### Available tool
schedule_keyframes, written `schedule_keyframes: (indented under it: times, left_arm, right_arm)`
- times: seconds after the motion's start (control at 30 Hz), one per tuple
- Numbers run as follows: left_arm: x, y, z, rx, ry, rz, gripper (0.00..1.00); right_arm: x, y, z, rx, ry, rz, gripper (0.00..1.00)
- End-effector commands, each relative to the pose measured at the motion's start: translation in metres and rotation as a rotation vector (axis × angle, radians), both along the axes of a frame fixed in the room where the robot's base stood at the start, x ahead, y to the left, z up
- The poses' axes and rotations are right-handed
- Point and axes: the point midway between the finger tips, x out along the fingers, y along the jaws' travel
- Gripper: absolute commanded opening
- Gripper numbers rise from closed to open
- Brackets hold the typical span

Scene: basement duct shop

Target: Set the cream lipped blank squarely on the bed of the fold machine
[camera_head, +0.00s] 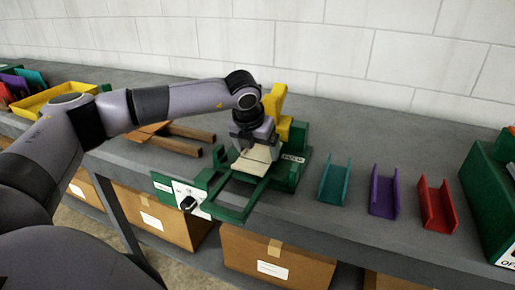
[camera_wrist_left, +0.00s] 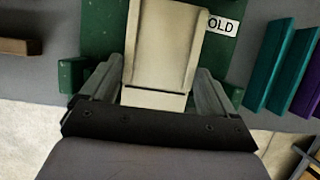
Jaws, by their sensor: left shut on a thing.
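The cream lipped blank (camera_head: 254,159) is in my left gripper (camera_head: 254,143), over the bed of the green fold machine (camera_head: 241,188). In the left wrist view the cream blank (camera_wrist_left: 164,48) lies between the two fingers of the left gripper (camera_wrist_left: 160,84), its raised lips running along both sides. Green machine surface (camera_wrist_left: 103,32) shows under and beside it. I cannot tell whether the blank touches the bed or is just above it. The machine has a yellow part (camera_head: 277,104) behind the gripper and a control panel (camera_head: 183,194) at its front left. My right gripper is not in view.
Teal (camera_head: 334,181), purple (camera_head: 383,193) and red (camera_head: 437,205) channels stand right of the machine. A green box (camera_head: 490,200) is at the far right. Brown bars (camera_head: 185,143) lie left of the machine, and a yellow tray (camera_head: 55,99) is farther left. Cardboard boxes (camera_head: 275,258) sit below the bench.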

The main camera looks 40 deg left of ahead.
Motion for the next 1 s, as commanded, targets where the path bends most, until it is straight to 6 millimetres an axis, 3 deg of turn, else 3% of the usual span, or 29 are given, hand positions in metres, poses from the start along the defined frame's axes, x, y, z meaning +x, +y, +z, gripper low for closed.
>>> schedule_keyframes:
  times: [0.23, 0.27, 0.3, 0.57, 1.0]
  left_arm:
    - [0.000, 0.000, 0.000, 0.000, 0.000, 0.001, 0.57]
    - [0.000, 0.000, 0.000, 0.000, 0.000, 0.000, 0.98]
    - [0.000, 0.000, 0.000, 0.000, 0.000, 0.001, 1.00]
    - [-0.001, 0.000, 0.004, 0.000, -0.001, 0.001, 1.00]
    - [-0.024, -0.005, 0.060, -0.001, -0.003, 0.001, 1.00]
  right_arm:
    - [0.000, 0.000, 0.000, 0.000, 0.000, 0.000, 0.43]
    - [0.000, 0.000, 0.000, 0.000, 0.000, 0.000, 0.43]
    - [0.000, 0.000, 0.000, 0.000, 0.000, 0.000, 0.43]
    - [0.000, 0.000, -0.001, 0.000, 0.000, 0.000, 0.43]
    - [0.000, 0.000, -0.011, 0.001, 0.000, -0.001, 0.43]
